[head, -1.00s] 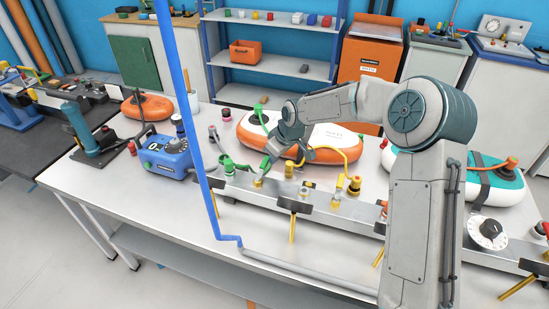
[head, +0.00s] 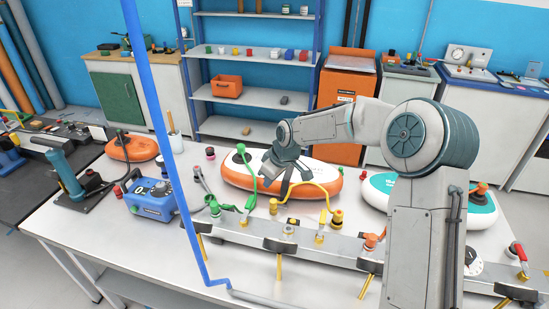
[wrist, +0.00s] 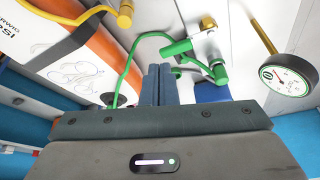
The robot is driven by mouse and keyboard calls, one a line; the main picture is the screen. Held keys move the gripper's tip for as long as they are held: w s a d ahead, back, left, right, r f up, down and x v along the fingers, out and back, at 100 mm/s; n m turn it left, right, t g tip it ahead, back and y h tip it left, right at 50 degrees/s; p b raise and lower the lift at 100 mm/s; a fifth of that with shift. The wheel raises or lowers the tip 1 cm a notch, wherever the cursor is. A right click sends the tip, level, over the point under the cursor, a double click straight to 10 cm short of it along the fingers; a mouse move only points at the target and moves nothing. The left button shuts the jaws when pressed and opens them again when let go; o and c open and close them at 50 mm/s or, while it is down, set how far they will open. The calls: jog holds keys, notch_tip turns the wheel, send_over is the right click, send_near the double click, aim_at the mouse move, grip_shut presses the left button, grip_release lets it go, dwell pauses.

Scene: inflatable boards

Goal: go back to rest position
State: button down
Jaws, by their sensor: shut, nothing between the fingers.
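My gripper (head: 285,185) hangs over the workbench (head: 200,262), in front of the orange and white inflatable board (head: 318,178). Its fingers are shut and empty. In the wrist view the closed fingertips (wrist: 158,82) stand side by side, with a green hose and valve fitting (wrist: 205,58) beyond them. I cannot tell from this view whether the fingers touch the hose. In the head view the green hose (head: 243,165) rises left of my gripper and the yellow hose (head: 315,187) curves to its right.
A metal rail (head: 262,240) with several fittings runs along the bench front. A blue pump box (head: 150,200) stands at left and a teal and white board (head: 400,195) at right. A blue upright post (head: 165,140) crosses the view. A round gauge (wrist: 286,78) shows in the wrist view.

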jog(key=s+d+r+m+h, duration=0.1)
jog(key=s+d+r+m, duration=0.25)
jog(key=s+d, duration=0.4)
jog(key=s+d+r+m+t+h, duration=0.1)
jog(key=s+d+r+m+h, duration=0.1)
jog(key=s+d+r, duration=0.5)
jog(key=s+d+r+m+h, duration=0.1)
jog(key=s+d+r+m, duration=0.15)
jog(key=s+d, duration=0.4)
jog(key=s+d+f+m, duration=0.1)
jog(key=s+m, duration=0.3)
jog(key=s, duration=0.6)
jog(key=shift+s+d+t+b, duration=0.3)
jog(key=shift+s+d+b, duration=0.05)
jog(key=shift+d+b, duration=0.1)
jog(key=shift+a+f, duration=0.1)
